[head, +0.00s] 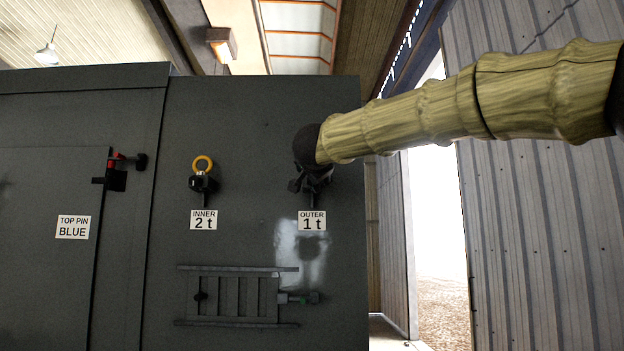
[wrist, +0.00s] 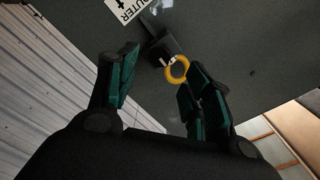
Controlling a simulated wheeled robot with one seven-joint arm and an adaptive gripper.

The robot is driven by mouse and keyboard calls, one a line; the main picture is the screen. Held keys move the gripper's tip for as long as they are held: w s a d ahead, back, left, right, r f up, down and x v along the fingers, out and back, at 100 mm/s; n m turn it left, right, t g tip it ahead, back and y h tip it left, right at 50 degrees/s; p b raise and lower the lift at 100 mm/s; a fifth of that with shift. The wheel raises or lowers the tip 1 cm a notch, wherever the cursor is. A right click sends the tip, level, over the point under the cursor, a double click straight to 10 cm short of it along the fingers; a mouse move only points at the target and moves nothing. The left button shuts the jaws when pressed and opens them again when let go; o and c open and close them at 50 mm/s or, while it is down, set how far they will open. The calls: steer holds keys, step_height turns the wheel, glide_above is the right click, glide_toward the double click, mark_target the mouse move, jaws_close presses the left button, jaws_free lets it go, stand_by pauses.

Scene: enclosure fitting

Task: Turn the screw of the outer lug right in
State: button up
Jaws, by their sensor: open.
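The outer lug shows in the wrist view as a dark block (wrist: 162,49) with a yellow ring (wrist: 176,68) on the dark green-grey wall. In the head view my arm and gripper (head: 311,181) cover it, above the plate marked OUTER 1 t (head: 312,221). In the wrist view my gripper (wrist: 161,62) is open, with one teal finger on each side. The ring lies between the fingertips in the picture, closer to the right one. I cannot tell whether a finger touches it. The screw itself is not clearly distinguishable.
The inner lug (head: 203,182), with a yellow ring, sits left above its 2 t plate (head: 203,220). A rail frame with a bolt (head: 238,296) is below. An open doorway (head: 437,215) is right.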

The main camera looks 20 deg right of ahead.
steer(key=p+x, duration=0.2)
steer(key=x, duration=0.6)
steer(key=shift+p, duration=0.35)
steer(key=shift+f, duration=0.1)
steer(key=shift+d, duration=0.1)
steer(key=shift+c, duration=0.3)
steer(key=c, duration=1)
